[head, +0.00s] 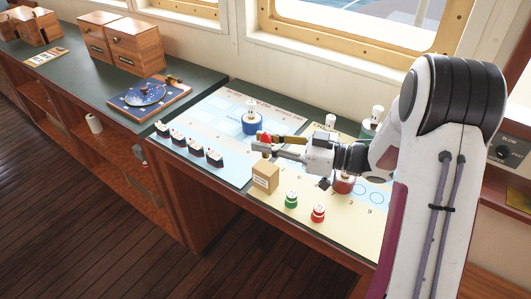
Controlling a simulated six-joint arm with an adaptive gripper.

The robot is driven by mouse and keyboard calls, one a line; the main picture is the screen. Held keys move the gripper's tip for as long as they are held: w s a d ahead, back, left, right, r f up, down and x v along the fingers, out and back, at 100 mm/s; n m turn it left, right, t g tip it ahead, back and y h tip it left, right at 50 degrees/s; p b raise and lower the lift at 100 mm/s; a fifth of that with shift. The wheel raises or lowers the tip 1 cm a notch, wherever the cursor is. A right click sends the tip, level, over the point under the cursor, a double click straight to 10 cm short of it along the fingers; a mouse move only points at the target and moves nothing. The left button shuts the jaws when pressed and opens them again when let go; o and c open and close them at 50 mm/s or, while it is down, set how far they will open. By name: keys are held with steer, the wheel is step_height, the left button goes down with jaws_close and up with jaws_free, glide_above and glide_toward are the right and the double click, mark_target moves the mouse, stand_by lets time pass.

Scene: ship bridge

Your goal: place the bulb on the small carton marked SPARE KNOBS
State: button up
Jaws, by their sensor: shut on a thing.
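The small carton (265,177) is a tan box near the front edge of the pale worktop; its marking is too small to read. My gripper (263,145) reaches in from the right, just above and behind the carton's top. It is shut on a small red piece, which I take to be the bulb (265,137). The fingers partly hide the bulb. I cannot tell whether the bulb or fingers touch the carton.
A blue round stand (250,123) is behind the gripper. A green knob (291,199) and a red knob (318,212) stand right of the carton. Several dark blocks (196,149) line the left front edge. A chart board (150,94) and wooden boxes (136,47) are farther left.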

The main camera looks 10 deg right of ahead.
mark_target(266, 156)
steer(key=shift+f, duration=0.1)
steer(key=shift+f, duration=1.75)
steer(key=shift+f, duration=0.15)
steer(key=o, duration=0.8)
steer(key=shift+v, duration=1.3)
steer(key=shift+s+d+r, duration=0.1)
steer(key=shift+d+r, duration=0.1)
steer(key=shift+r, duration=3.5)
